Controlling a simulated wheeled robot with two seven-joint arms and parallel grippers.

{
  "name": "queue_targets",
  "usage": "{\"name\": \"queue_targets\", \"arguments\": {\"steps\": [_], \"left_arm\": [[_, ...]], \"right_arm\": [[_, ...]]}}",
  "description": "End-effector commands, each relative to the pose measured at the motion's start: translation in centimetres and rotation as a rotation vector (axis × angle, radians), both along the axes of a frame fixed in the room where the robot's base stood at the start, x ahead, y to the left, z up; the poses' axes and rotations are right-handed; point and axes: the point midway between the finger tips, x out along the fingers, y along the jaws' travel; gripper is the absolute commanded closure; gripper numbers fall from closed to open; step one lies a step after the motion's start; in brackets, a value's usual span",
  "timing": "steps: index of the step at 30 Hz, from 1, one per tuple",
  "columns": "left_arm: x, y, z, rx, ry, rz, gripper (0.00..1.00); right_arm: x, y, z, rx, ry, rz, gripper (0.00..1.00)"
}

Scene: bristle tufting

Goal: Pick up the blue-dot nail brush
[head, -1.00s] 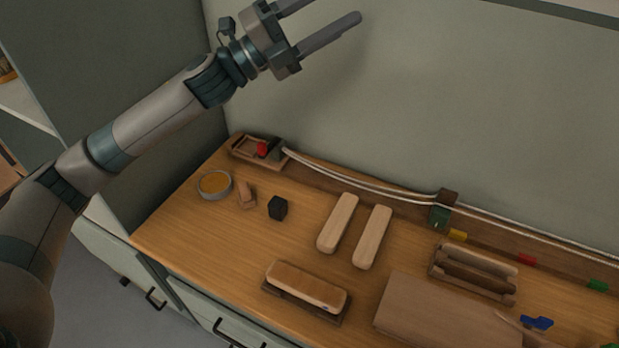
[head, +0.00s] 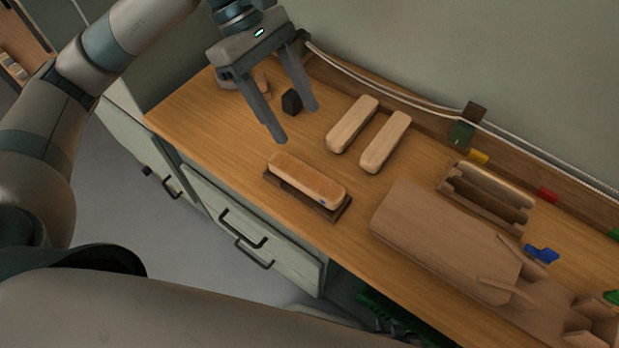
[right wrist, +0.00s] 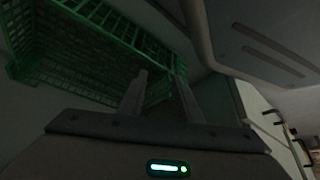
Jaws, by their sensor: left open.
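The nail brush (head: 300,178) is a long tan wooden block with rounded ends, lying on a dark flat stand near the bench's front edge. A small blue dot shows at its right end in the head view. My left gripper (head: 296,124) is open and empty, pointing down above the bench, up and left of the brush and apart from it. My right gripper (right wrist: 162,76) is open and empty in the right wrist view, away from the bench top.
Two plain wooden blocks (head: 353,124) (head: 385,142) lie behind the brush. A black cube (head: 292,102) is near my left fingers. A wooden board (head: 445,235) and slotted rack (head: 487,198) stand to the right. A green crate (right wrist: 100,50) is near my right gripper.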

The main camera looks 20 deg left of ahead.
Motion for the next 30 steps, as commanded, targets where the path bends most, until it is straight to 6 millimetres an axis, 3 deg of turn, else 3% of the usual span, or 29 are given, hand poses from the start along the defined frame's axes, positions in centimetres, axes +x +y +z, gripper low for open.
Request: {"name": "queue_targets", "arguments": {"steps": [3,9,22,30], "left_arm": [[0.6,2.1,-1.4,0.102,-0.051,-0.012,0.42],[0.9,3.3,-1.9,0.157,-0.075,-0.015,0.42],[0.8,2.9,-2.6,0.153,-0.071,-0.015,0.42],[0.1,1.5,-6.1,0.152,-0.067,-0.017,0.42]], "right_arm": [[0.5,0.2,0.1,0.004,-0.010,-0.001,0.69],[0.6,0.3,0.2,0.004,-0.014,-0.001,0.69],[0.8,0.4,0.4,0.008,-0.024,0.001,0.69],[1.3,1.2,1.3,0.025,-0.080,0.008,0.69]]}}
